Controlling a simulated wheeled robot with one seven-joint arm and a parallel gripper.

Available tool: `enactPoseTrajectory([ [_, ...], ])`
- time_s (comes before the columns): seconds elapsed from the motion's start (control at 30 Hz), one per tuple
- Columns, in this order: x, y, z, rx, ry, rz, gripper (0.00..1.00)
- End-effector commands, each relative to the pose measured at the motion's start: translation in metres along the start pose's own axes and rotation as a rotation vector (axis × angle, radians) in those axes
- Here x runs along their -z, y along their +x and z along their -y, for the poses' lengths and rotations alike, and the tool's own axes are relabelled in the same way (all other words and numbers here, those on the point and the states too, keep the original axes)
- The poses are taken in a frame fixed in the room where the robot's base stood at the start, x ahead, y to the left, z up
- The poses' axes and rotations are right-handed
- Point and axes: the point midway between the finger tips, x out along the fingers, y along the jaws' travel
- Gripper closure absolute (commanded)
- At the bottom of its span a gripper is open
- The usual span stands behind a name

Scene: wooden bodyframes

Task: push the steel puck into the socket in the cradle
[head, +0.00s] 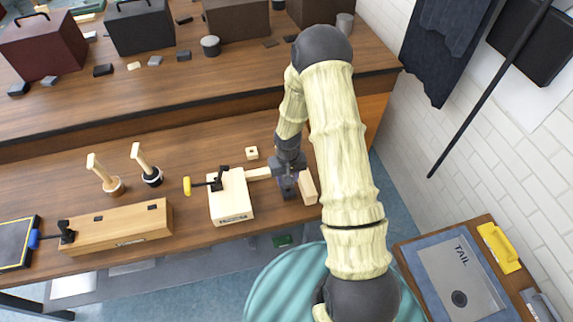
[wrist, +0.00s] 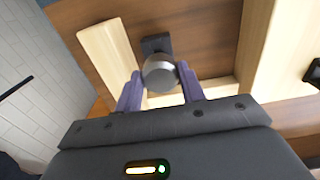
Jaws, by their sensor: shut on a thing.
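The steel puck (wrist: 159,72) is a short grey cylinder, seen in the wrist view between the purple fingers of my gripper (head: 286,184). The gripper is shut on it. A dark piece (wrist: 155,45) shows just beyond the puck; I cannot tell if they touch. The pale wooden cradle (head: 231,200) has a large block with a yellow-handled clamp, a strip to its right and a smaller block (head: 308,187) at the right end. My gripper is between these two blocks. In the head view the gripper hides the puck, and I cannot make out the socket clearly.
A small holed wooden block (head: 252,153) lies behind the cradle. Two wooden-handled tools (head: 147,166) and a long wooden fixture (head: 115,228) with a blue-handled clamp stand to the left. Boxes (head: 140,27) line the raised back shelf. A side table (head: 408,250) is at lower right.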

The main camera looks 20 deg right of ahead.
Motion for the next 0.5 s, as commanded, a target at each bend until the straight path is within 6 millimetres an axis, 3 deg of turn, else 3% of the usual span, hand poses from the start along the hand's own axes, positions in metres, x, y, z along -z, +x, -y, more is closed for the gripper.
enactPoseTrajectory([
  [0.27, 0.0003, -0.0018, 0.0, 0.0, -0.034, -0.001, 0.88],
  [0.5, 0.0001, -0.0099, 0.0016, 0.001, -0.291, 0.0, 0.88],
])
